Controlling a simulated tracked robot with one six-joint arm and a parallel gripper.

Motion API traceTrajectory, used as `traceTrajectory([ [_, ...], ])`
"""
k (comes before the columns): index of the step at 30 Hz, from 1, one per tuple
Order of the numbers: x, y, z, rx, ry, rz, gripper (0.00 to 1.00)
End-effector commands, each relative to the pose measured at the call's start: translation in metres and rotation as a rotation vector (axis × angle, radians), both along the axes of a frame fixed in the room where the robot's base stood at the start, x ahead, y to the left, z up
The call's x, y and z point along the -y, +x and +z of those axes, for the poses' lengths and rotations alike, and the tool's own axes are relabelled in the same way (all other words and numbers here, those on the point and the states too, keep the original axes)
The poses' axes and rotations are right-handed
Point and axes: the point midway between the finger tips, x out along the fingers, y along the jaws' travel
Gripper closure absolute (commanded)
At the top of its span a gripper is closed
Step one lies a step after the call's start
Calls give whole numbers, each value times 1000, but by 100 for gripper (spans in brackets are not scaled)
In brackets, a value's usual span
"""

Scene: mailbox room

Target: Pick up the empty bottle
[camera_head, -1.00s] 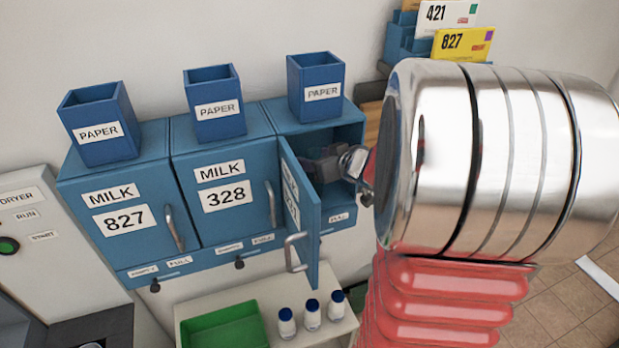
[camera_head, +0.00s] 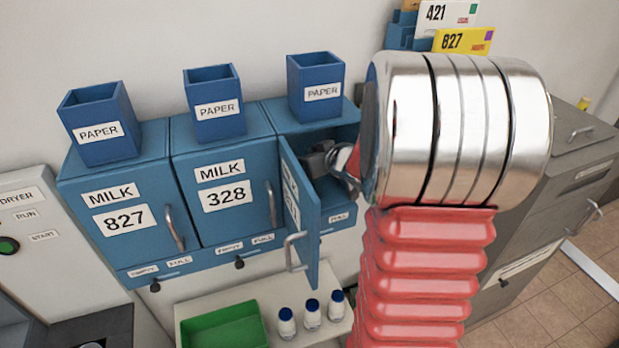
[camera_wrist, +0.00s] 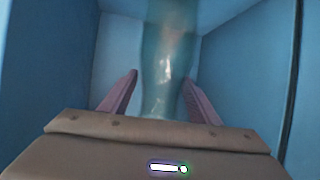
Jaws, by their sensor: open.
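The empty bottle (camera_wrist: 168,70) shows in the wrist view as a clear, bluish, see-through shape standing inside a blue compartment. My gripper (camera_wrist: 160,95) is open, with one finger on each side of the bottle's lower part; I cannot tell whether either finger touches it. In the head view my gripper (camera_head: 318,160) is inside the right-hand milk box (camera_head: 340,216), whose door (camera_head: 304,215) stands open. The bottle is hidden there by the door and my arm.
Two closed milk boxes, 827 (camera_head: 125,212) and 328 (camera_head: 225,190), stand to the left. Blue paper bins (camera_head: 315,85) sit on top. Below, a shelf (camera_head: 265,290) holds a green tray (camera_head: 222,330) and blue-capped bottles (camera_head: 311,316). The compartment walls are close around my gripper.

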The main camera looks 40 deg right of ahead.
Motion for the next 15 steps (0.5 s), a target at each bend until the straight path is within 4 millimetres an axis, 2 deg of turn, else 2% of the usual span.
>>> traceTrajectory([
  [5,0,0,0,0,0,0,44],
  [15,0,0,0,0,0,0,68],
])
